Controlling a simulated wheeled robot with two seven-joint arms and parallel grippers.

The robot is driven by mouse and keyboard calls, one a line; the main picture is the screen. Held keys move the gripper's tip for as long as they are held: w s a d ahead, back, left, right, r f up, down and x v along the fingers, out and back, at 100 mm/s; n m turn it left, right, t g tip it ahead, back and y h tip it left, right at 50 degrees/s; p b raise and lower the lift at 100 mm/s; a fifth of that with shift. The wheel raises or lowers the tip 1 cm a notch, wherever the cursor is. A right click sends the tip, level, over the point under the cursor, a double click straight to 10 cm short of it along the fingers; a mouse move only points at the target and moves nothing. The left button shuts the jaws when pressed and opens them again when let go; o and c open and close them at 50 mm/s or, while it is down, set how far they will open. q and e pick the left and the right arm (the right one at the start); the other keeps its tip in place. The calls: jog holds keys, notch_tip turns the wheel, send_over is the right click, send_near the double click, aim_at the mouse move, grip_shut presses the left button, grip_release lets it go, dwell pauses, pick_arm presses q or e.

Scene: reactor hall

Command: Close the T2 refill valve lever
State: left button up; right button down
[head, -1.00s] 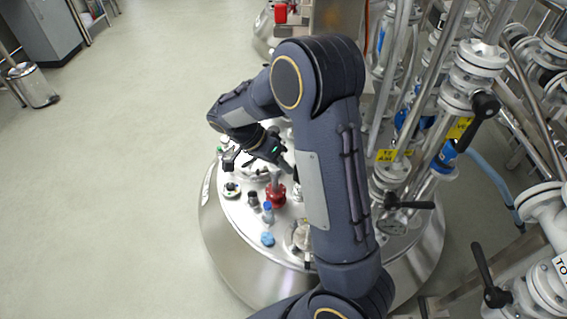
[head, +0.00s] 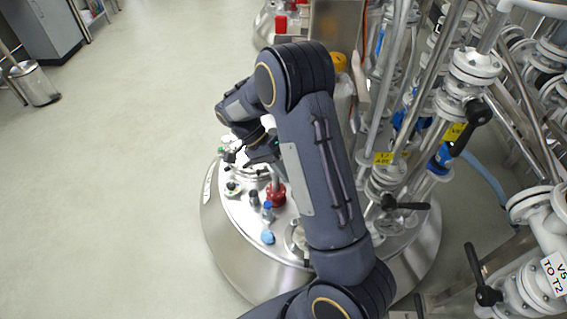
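A white flanged valve at the lower right carries a label (head: 553,272) that looks like "V5 TO T2". Its black lever (head: 480,275) stands tilted up, its knob end low and its tip pointing up and left. No tag reading "T2 refill" is legible, so I cannot tell for sure which lever is meant. My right gripper (head: 245,156) is low over the steel vessel lid, far left of that lever and touching none of the levers. Its fingers are small and partly hidden, so its opening is unclear. My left gripper is out of view.
The steel vessel (head: 240,265) has a red fitting (head: 276,194) and a blue cap (head: 267,237) on its lid. More black levers sit on the pipes, one upper right (head: 473,124) and one at mid right (head: 405,205). Open floor lies left.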

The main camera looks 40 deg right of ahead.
jog(key=shift+s+a+r+g+p, duration=0.3)
jog(key=shift+s+a+r+p, duration=0.2)
jog(key=shift+s+r+p, duration=0.2)
jog(key=shift+a+r, duration=0.1)
jog(key=shift+r, duration=0.05)
dwell(1.4)
jog(key=shift+w+d, duration=0.55)
